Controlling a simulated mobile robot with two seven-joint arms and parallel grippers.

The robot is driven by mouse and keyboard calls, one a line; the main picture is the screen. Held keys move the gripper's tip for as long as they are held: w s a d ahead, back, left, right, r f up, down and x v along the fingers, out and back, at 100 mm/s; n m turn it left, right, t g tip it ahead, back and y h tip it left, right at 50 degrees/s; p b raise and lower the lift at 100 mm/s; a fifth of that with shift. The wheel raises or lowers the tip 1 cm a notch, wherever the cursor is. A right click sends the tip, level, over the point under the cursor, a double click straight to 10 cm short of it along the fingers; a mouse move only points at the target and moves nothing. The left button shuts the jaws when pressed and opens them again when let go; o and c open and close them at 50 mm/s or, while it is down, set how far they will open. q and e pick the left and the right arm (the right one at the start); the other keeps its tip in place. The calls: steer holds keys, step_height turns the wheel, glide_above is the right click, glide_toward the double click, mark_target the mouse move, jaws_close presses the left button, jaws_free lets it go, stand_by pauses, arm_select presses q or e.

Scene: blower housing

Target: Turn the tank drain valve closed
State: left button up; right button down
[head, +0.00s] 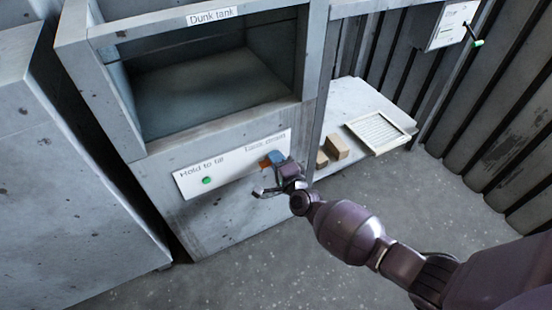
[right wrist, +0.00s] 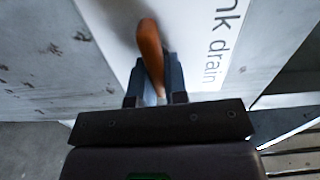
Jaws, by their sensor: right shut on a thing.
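The tank drain valve's orange handle (head: 265,164) is on the right part of the white label panel (head: 232,168), under the words "Tank drain". My right gripper (head: 277,159) is at the handle, its blue-grey fingers covering part of it. In the right wrist view the orange handle (right wrist: 150,45) runs down between the two fingers of my right gripper (right wrist: 157,78), which is shut on it. The valve's base is mostly hidden. My left gripper is not in view.
The open dunk tank (head: 200,95) is above the panel. A green button (head: 206,181) is by "Hold to fill". A low shelf (head: 350,97) at right bears brown blocks (head: 336,147) and a slatted tray (head: 378,133). The floor in front is clear.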

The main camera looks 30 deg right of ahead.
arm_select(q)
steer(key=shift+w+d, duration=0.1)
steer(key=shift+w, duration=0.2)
arm_select(e)
steer(key=shift+f+m, duration=0.15)
steer(key=shift+m, duration=0.25)
steer(key=c, duration=1.1)
jaws_free()
steer(key=shift+c, duration=0.2)
arm_select(q)
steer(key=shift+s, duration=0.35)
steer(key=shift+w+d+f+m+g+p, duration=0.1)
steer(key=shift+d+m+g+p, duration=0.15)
steer(key=shift+p, duration=0.45)
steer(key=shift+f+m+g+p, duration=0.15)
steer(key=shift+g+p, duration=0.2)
steer(key=shift+p, duration=0.3)
arm_select(e)
steer(key=s, duration=1.1)
steer(key=shift+d, duration=0.15)
